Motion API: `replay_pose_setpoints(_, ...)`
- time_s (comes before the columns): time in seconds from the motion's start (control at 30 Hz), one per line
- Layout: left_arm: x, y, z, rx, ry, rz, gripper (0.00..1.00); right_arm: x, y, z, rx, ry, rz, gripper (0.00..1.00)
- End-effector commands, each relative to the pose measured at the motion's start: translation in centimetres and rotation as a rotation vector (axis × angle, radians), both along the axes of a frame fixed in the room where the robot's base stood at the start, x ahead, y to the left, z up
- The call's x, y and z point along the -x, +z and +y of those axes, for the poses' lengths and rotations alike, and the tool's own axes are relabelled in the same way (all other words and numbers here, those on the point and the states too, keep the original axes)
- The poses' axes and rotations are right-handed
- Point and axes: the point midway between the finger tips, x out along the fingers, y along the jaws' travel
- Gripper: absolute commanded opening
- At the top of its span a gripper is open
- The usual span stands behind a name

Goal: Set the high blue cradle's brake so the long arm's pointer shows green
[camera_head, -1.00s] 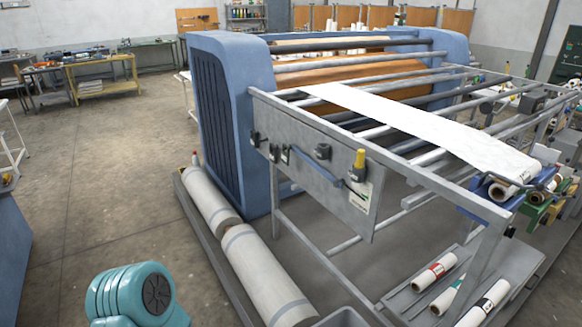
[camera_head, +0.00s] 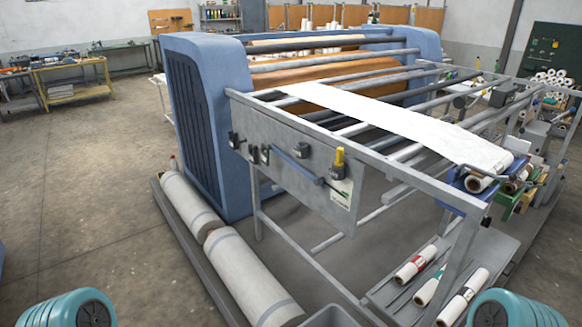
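A blue cradle (camera_head: 450,203) sits high at the right end of the calender's roller frame. A white roll (camera_head: 479,184) lies in it, by the end of the white web (camera_head: 400,118). A green cradle (camera_head: 503,206) is beside it, farther right. The brake, long arm and pointer on the blue cradle are too small to make out, and no green reading can be told. Neither of my grippers is in view; only teal rounded parts of my own arms show at the bottom left and bottom right.
The blue calender press (camera_head: 207,120) stands behind the metal frame. A control panel (camera_head: 300,165) faces me. Large fabric rolls (camera_head: 245,275) lie along the left side, and smaller rolls (camera_head: 418,263) lie on a low rack. Open floor (camera_head: 70,190) is at the left.

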Motion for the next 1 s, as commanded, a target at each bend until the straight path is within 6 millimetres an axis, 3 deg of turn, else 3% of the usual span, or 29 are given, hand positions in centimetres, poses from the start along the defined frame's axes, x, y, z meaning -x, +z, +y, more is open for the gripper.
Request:
replay_pose_setpoints(0.37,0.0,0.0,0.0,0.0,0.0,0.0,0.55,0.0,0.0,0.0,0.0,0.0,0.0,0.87)
replay_pose_setpoints(0.4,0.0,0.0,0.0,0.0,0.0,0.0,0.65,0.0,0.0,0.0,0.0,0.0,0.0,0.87)
replay_pose_setpoints(0.43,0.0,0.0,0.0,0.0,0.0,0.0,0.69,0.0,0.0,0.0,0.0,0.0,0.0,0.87)
replay_pose_setpoints(0.6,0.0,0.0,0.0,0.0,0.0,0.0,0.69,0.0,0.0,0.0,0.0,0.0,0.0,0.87)
replay_pose_setpoints(0.63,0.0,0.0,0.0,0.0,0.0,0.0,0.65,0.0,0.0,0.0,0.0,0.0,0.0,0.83)
replay_pose_setpoints(0.7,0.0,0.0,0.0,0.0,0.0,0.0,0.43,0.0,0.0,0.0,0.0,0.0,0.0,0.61)
replay_pose_setpoints(0.77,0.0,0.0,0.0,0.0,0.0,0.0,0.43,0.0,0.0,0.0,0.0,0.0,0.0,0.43)
replay_pose_setpoints(1.0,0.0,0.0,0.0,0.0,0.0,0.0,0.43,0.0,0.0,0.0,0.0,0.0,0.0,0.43)
